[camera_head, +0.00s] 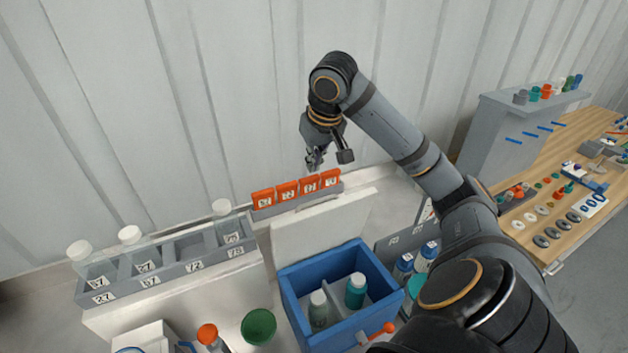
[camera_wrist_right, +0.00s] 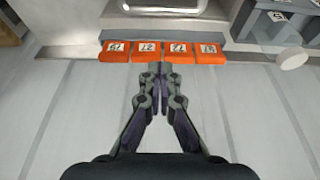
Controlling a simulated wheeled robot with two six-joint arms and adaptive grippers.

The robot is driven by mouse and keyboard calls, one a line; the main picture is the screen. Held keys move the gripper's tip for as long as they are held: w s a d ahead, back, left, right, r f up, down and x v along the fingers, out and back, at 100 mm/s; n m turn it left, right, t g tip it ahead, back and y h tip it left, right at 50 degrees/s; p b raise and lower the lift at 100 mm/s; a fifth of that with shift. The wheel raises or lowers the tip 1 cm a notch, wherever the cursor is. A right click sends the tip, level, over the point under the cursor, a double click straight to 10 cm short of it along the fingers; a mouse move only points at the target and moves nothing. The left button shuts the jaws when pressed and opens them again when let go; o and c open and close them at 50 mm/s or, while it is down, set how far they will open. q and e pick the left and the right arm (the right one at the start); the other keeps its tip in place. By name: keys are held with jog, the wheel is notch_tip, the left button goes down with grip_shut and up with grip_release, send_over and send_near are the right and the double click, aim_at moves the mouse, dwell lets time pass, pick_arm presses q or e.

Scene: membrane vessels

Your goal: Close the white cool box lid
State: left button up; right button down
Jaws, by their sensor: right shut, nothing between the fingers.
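The blue cool box (camera_head: 295,308) stands open at the bottom centre of the head view. Its white lid (camera_head: 322,236) is raised along the box's back edge, leaning back. My left gripper is not in view.
Several orange numbered blocks (camera_head: 287,192) stand in a grey holder behind the lid, below my right gripper. A grey rack (camera_head: 180,262) with white-capped bottles is on the left. A green bowl (camera_head: 258,327) sits beside the box. A wooden bench (camera_head: 560,190) is at right.

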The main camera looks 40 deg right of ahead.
jog(key=x, duration=0.3)
jog(key=b+x, duration=0.1)
jog(key=x, duration=0.2)
jog(key=b+x, duration=0.1)
jog(key=x, duration=0.3)
jog(key=shift+w+d+r, duration=0.1)
jog(key=shift+w+r, duration=0.05)
jog(key=shift+w, duration=0.2)
pick_arm(q)
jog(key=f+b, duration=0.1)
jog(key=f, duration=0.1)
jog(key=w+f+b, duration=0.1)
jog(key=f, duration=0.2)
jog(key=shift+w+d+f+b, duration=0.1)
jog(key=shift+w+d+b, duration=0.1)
jog(key=shift+b, duration=0.1)
pick_arm(e)
jog(key=s, duration=0.2)
jog(key=s+a, duration=0.1)
jog(key=s, duration=0.1)
jog(key=shift+s+a+r, duration=0.1)
jog(key=shift+a, duration=0.1)
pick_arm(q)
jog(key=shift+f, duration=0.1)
